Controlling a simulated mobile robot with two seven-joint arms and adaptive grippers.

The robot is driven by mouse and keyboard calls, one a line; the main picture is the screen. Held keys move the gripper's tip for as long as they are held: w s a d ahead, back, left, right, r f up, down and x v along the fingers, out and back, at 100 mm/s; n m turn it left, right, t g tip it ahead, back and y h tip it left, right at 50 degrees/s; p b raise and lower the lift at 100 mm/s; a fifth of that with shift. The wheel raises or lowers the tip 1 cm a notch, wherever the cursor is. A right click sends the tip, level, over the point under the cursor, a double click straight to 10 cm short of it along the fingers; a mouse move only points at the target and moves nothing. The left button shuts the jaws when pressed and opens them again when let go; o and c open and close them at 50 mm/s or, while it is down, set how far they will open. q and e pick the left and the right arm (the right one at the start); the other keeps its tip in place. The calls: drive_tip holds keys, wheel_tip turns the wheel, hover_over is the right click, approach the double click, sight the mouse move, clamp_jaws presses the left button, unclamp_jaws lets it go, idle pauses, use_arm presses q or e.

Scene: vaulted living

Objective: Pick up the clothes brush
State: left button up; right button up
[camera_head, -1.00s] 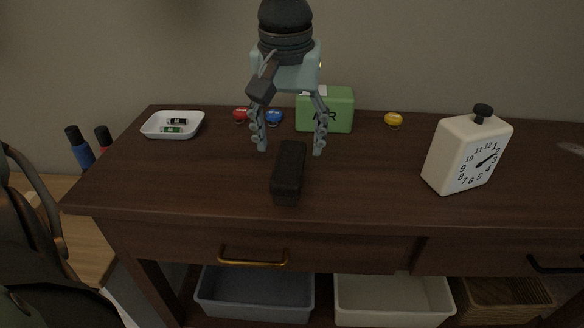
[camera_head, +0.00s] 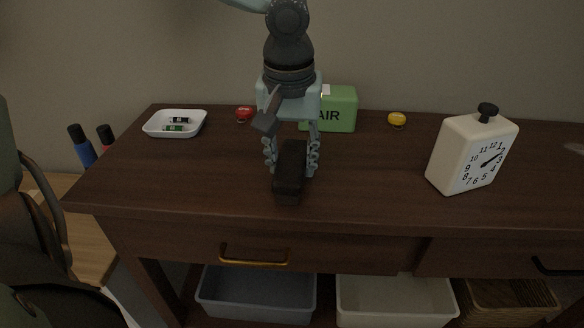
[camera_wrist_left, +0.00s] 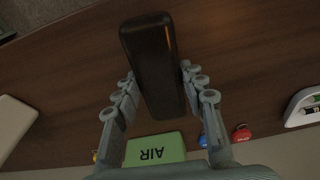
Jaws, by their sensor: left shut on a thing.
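The clothes brush (camera_head: 290,178) is a dark, long block on the brown table, in front of the green box. In the head view my left gripper (camera_head: 291,164) comes down from above with one finger on each side of it. The gripper is shut on the brush. In the left wrist view the brush (camera_wrist_left: 153,65) lies between the fingertips of my left gripper (camera_wrist_left: 157,84), its far end sticking out past them. The brush seems to rest on the table; I cannot see any gap beneath it. My right gripper is not in view.
A green AIR box (camera_head: 340,110) stands close behind the gripper. Red (camera_head: 244,114) and yellow (camera_head: 397,120) items lie at the back. The table (camera_head: 370,180) is clear right of the brush.

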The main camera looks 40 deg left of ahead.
sight(293, 155)
use_arm(q)
drive_tip(key=shift+c, duration=0.3)
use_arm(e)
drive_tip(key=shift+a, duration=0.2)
use_arm(q)
drive_tip(key=shift+r, duration=0.15)
drive_tip(key=shift+w+r, duration=0.1)
drive_tip(key=shift+r, duration=0.1)
drive_tip(key=shift+c, duration=0.2)
wheel_tip(293, 155, up, 4)
drive_tip(key=shift+p, duration=0.4)
drive_tip(key=s+a+r+p, duration=0.1)
drive_tip(key=s+a+r, duration=0.4)
drive_tip(key=s, duration=0.5)
drive_tip(key=shift+s+a+r, duration=0.2)
drive_tip(key=shift+s+r, duration=0.05)
drive_tip(key=shift+r, duration=0.4)
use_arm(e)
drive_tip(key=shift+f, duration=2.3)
